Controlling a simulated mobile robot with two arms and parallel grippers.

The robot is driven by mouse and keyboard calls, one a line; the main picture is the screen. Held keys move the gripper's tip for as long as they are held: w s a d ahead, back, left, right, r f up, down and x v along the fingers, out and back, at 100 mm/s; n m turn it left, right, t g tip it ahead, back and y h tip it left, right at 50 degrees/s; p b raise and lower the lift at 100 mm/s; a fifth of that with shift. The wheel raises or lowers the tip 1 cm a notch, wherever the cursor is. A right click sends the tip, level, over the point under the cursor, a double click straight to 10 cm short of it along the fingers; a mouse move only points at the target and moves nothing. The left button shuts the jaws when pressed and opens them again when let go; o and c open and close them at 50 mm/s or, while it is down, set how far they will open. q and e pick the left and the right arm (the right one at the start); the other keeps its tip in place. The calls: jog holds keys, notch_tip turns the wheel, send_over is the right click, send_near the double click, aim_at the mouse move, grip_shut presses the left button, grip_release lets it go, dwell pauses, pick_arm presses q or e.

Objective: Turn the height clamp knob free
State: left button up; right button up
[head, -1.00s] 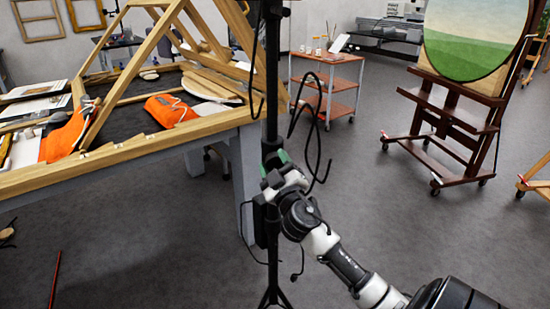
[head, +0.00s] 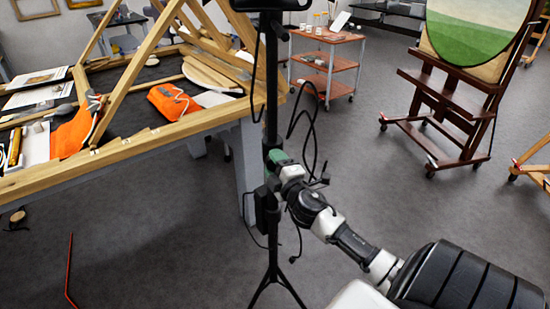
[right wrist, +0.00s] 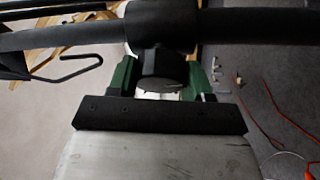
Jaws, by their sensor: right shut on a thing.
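A black stand pole (head: 271,85) rises upright in the middle of the head view, with tripod legs (head: 274,270) at the bottom. In the right wrist view the pole (right wrist: 60,38) runs across the top, with a thicker clamp collar (right wrist: 162,25) around it. The dark height clamp knob (right wrist: 162,68) sticks out from the collar towards the camera. My right gripper (head: 277,161) is at the pole from the right; in the wrist view its green fingers (right wrist: 164,82) are shut on the knob, one each side. The knob is hidden in the head view. My left gripper is out of view.
A workbench (head: 120,150) with wooden frame bars and orange items stands left of the pole. Black cables (head: 308,140) hang beside the pole. A red trolley (head: 328,62) and a dark wooden easel (head: 440,110) stand behind on open grey floor.

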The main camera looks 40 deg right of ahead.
dwell(0.5)
jog(key=o, duration=0.9)
jog(key=b+v, duration=0.1)
jog(key=v, duration=0.9)
jog(key=shift+s+b, duration=0.3)
jog(key=shift+s, duration=0.1)
